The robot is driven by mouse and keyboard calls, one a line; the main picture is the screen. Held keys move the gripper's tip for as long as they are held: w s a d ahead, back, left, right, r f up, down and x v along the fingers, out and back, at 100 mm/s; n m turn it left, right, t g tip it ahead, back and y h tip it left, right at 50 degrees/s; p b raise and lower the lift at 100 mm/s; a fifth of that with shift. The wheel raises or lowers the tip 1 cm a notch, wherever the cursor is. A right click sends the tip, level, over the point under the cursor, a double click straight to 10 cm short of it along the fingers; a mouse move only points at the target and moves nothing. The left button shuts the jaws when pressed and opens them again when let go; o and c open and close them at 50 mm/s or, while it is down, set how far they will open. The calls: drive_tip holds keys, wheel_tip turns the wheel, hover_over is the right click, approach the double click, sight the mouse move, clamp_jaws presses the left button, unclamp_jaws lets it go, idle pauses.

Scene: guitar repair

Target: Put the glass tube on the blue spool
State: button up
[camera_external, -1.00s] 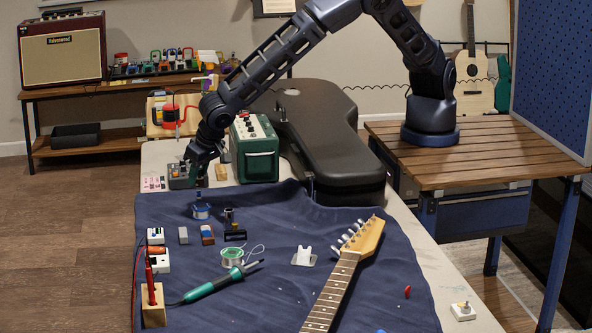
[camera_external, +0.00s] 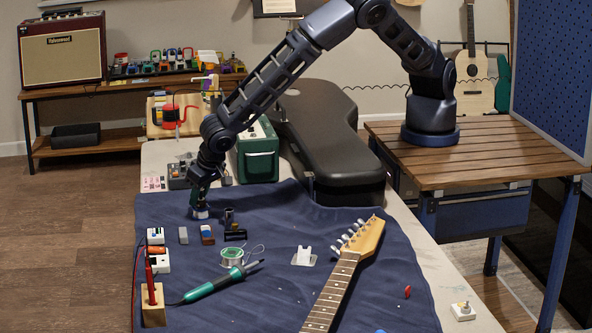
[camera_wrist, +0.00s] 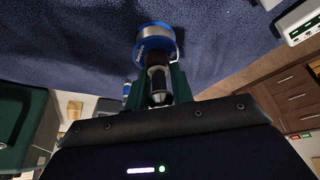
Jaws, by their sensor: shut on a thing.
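The tube is too small to make out in the external view.
A small dark upright object (camera_external: 229,217) stands close right of the spool. A green case (camera_external: 257,165) and grey pedal (camera_external: 178,176) stand behind.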

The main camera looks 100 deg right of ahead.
drive_tip(key=o, duration=0.8)
drive_tip(key=shift+c, duration=0.2)
drive_tip(key=v, duration=1.2)
drive_tip(key=shift+r, duration=0.2)
drive_tip(key=s+d+r+n+y, duration=0.4)
drive_tip(key=s+d+r, duration=1.65)
drive_tip(key=r, duration=0.35)
drive_tip(key=s+d+r+n, duration=0.1)
drive_tip(key=s+d+r, duration=0.1)
drive_tip(key=s, duration=0.7)
drive_tip(key=s+d+r+n+t, duration=0.1)
drive_tip(key=s+d+n, duration=0.1)
drive_tip(key=s, duration=0.8)
drive_tip(key=s+d+r+n, duration=0.2)
drive_tip(key=s+d, duration=0.1)
drive_tip(key=s, duration=0.7)
drive_tip(key=shift+r+h, duration=0.35)
drive_tip(key=shift+h, duration=0.05)
